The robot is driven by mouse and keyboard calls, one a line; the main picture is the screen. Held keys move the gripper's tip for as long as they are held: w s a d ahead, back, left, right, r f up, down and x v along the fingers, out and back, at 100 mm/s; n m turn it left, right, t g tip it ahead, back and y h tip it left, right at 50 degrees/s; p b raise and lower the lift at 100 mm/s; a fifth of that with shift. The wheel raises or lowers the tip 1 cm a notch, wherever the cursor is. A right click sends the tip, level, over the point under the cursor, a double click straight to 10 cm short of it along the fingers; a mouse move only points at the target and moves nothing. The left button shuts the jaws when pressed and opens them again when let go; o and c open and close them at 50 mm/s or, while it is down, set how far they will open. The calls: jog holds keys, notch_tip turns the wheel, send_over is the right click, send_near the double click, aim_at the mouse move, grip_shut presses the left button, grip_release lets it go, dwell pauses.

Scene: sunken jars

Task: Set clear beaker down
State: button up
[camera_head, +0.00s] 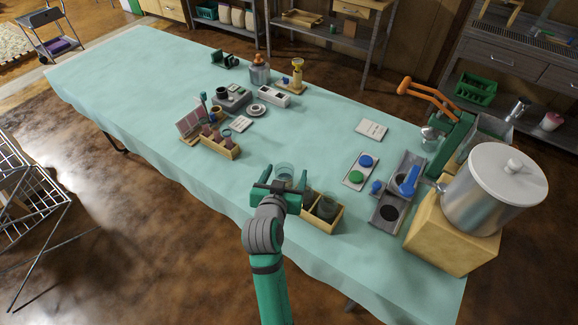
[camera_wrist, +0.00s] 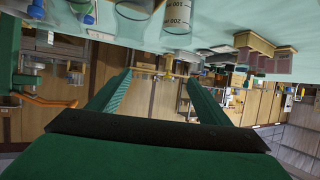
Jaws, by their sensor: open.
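The clear beaker (camera_head: 284,171) is at the near side of the table, just beyond my gripper (camera_head: 278,189) in the head view. Its lower part is hidden behind the gripper there. In the wrist view, which is upside down, a clear beaker with printed volume marks (camera_wrist: 178,14) is at the top edge, cut off by the frame. My gripper's two green fingers (camera_wrist: 160,80) are spread apart with nothing between them in that view. Whether the beaker's base touches the table cannot be seen clearly.
A wooden box (camera_head: 336,221) with dark jars is right of my gripper. A tray with blue and green lids (camera_head: 347,173) and a large metal pot (camera_head: 494,190) are farther right. A wooden rack (camera_head: 220,148) stands left. The table's left part is clear.

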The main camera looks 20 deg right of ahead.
jog(key=s+a+f+n+t+y, duration=0.1)
jog(key=s+a+f+n, duration=0.1)
jog(key=s+a+f, duration=0.3)
jog(key=s+a+f+n+y, duration=0.1)
jog(key=s+a+f+y, duration=0.1)
jog(key=s, duration=0.5)
jog(key=s+a+f+n+t+y, duration=0.1)
jog(key=s+a+f+n, duration=0.1)
jog(key=s+a+f, duration=0.3)
jog(key=s+a+r+y, duration=0.1)
jog(key=s+r, duration=0.1)
jog(key=s, duration=0.8)
jog(key=s+a+r+t+y, duration=0.1)
jog(key=s+a+r, duration=0.1)
jog(key=s, duration=0.9)
jog(key=shift+a+r+n+t+y, duration=0.3)
jog(key=shift+r+n, duration=0.1)
jog(key=shift+r, duration=0.35)
